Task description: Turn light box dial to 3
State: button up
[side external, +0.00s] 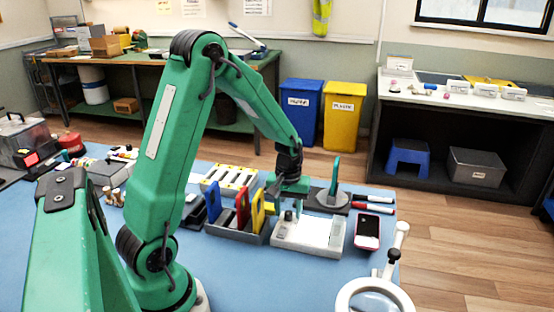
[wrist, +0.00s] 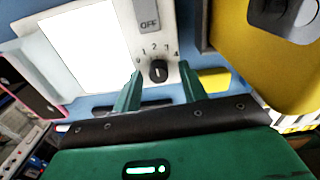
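The light box (side external: 310,234) lies on the blue mat, a pale box. In the wrist view its bright white panel (wrist: 85,45) is at the upper left. Its black dial (wrist: 158,71) sits near the box's lower right edge with printed numbers around it. A short light mark shows on the dial, roughly upright in the picture; I cannot tell which number it points at. A grey OFF switch (wrist: 149,18) is above the dial. My gripper (wrist: 160,75) is open, its green fingers on either side of the dial with gaps. In the side view my gripper (side external: 287,203) is over the box's left end.
A phone (side external: 367,231) lies right of the box. A grey rack with blue, red and yellow upright plates (side external: 241,208) stands close on the left. A magnifier (side external: 374,299) is in front.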

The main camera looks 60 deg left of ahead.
grip_shut()
jog(key=shift+m, duration=0.3)
jog(key=shift+a+m, duration=0.1)
jog(key=shift+m, duration=2.5)
jog(key=shift+o, duration=0.4)
grip_release()
